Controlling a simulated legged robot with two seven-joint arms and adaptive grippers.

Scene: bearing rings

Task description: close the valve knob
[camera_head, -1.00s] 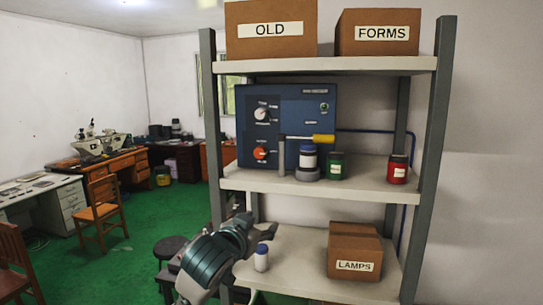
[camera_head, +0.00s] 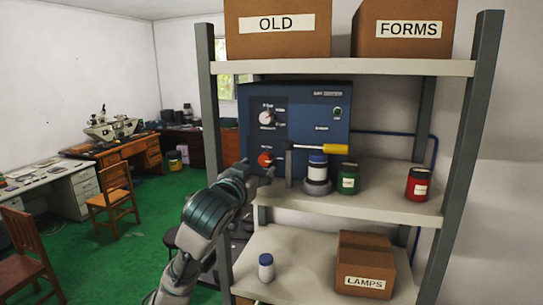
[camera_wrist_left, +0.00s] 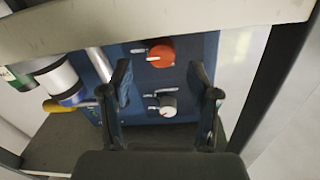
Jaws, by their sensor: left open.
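A blue control panel (camera_head: 305,112) stands on the middle shelf. It carries a white knob (camera_head: 266,118) and an orange-red knob (camera_head: 265,159) below it. The labels are too small to read, so I cannot tell which is the valve. My left gripper (camera_head: 264,174) is in front of the panel's lower left, just below the orange-red knob. In the left wrist view, the gripper (camera_wrist_left: 158,82) is open and empty. The orange-red knob (camera_wrist_left: 160,56) and the white knob (camera_wrist_left: 168,104) show between and beyond its fingers, apparently untouched. My right gripper is out of view.
The shelf's left upright (camera_head: 208,105) is close by.

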